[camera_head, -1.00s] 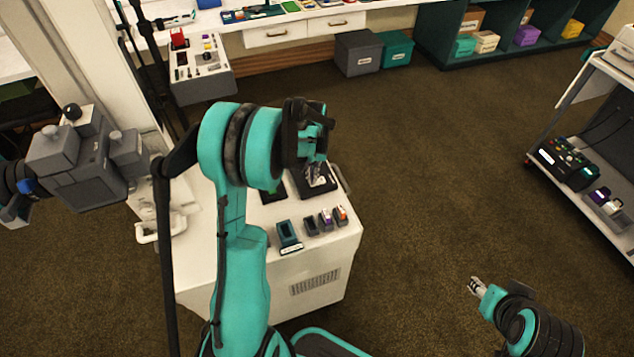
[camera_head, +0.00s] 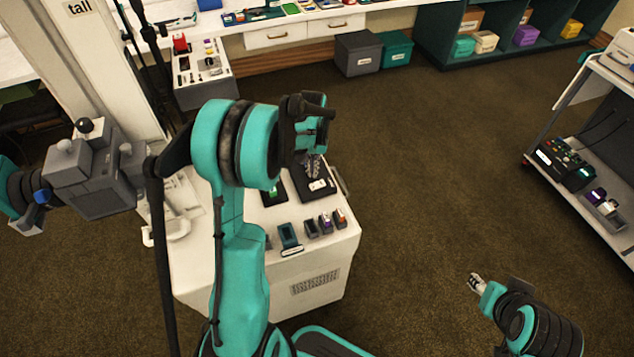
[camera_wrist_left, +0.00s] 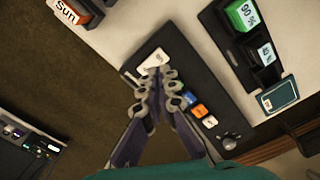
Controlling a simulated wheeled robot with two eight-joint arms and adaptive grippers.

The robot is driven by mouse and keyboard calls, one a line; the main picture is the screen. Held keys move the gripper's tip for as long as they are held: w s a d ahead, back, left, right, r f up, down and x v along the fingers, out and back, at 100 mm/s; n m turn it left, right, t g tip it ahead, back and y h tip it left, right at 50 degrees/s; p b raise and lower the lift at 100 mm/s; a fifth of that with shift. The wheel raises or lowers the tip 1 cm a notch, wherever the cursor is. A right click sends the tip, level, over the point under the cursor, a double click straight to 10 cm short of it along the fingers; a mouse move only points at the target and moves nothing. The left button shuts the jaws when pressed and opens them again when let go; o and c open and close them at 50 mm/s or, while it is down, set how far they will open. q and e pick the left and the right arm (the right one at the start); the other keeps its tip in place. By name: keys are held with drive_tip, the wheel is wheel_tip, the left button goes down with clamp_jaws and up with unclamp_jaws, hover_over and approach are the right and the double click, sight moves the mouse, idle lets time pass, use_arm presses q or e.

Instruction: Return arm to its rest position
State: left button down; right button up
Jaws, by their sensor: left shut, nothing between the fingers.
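My teal left arm reaches over a white cabinet (camera_head: 330,255) in the head view. Its gripper (camera_head: 313,166) is above a dark panel (camera_head: 312,192) on the cabinet top. In the left wrist view the gripper's grey fingers (camera_wrist_left: 158,92) are together with nothing between them. Their tips appear over the dark panel (camera_wrist_left: 185,65), close to a white piece (camera_wrist_left: 154,60); I cannot tell the gap. My right gripper (camera_head: 475,282) is small at the lower right, over the floor, and its jaws are too small to read.
Small blocks (camera_head: 325,224) and a teal holder (camera_head: 289,237) stand at the cabinet's front. The wrist view shows a dark holder with a green block (camera_wrist_left: 242,14). A white shelf cart (camera_head: 600,150) stands at the right. Open floor (camera_head: 430,180) lies between.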

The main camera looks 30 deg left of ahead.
use_arm(q)
drive_tip(key=shift+r+p, duration=0.3)
drive_tip(key=shift+r, duration=0.45)
drive_tip(key=s+d+r+m+t, duration=0.2)
drive_tip(key=s+d+r, duration=0.4)
drive_tip(key=s, duration=0.3)
drive_tip(key=s+d+r+m+t, duration=0.2)
drive_tip(key=s+d+r+t, duration=0.3)
drive_tip(key=s+d+r, duration=0.2)
drive_tip(key=s+d, duration=0.2)
drive_tip(key=s, duration=0.1)
drive_tip(key=shift+d, duration=0.25)
drive_tip(key=shift+a, duration=0.15)
